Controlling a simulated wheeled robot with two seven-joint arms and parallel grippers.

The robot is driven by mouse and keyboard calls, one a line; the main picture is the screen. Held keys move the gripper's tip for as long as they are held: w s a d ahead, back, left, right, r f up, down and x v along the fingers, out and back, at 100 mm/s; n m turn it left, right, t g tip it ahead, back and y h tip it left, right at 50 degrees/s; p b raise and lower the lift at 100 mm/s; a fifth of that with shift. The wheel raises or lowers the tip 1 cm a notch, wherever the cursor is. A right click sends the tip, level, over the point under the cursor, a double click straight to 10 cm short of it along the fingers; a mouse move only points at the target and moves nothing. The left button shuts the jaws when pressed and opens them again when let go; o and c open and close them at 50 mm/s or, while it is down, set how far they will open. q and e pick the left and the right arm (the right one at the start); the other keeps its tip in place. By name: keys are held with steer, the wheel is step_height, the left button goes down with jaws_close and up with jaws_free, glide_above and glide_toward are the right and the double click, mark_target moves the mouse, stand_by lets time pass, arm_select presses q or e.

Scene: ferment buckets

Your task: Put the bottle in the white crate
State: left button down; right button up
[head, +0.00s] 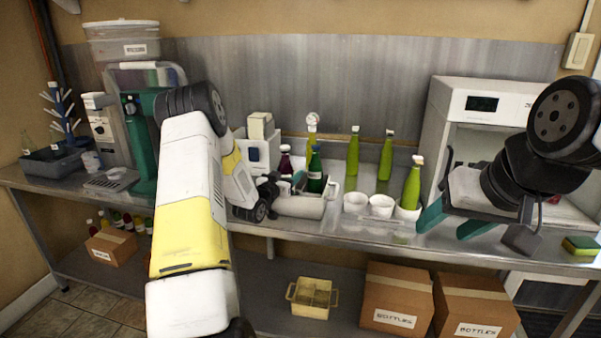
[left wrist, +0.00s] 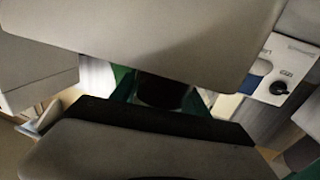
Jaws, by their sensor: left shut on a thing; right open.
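The white crate (head: 251,157) appears to be the white box with a dark handle slot, at the back of the counter behind my left forearm. My left gripper (head: 314,186) is low over the counter, right of that box. Its teal fingers appear shut on a dark green bottle (head: 316,164), which stands upright with its lower part hidden. In the left wrist view a dark object (left wrist: 162,92), probably this bottle, sits between the teal fingers. A dark red bottle (head: 285,160) stands just left of it. My right gripper (head: 447,226) is open and empty at the right, over the counter.
Bright green bottles (head: 352,153) stand at the back and one (head: 412,185) at the right. White cups (head: 381,206) line the counter's front edge. A microwave-like white appliance (head: 468,100) stands behind my right arm. A sponge (head: 580,245) lies far right.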

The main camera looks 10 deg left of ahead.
arm_select(q)
steer(key=c, duration=0.6)
jaws_free()
steer(key=shift+o, duration=0.2)
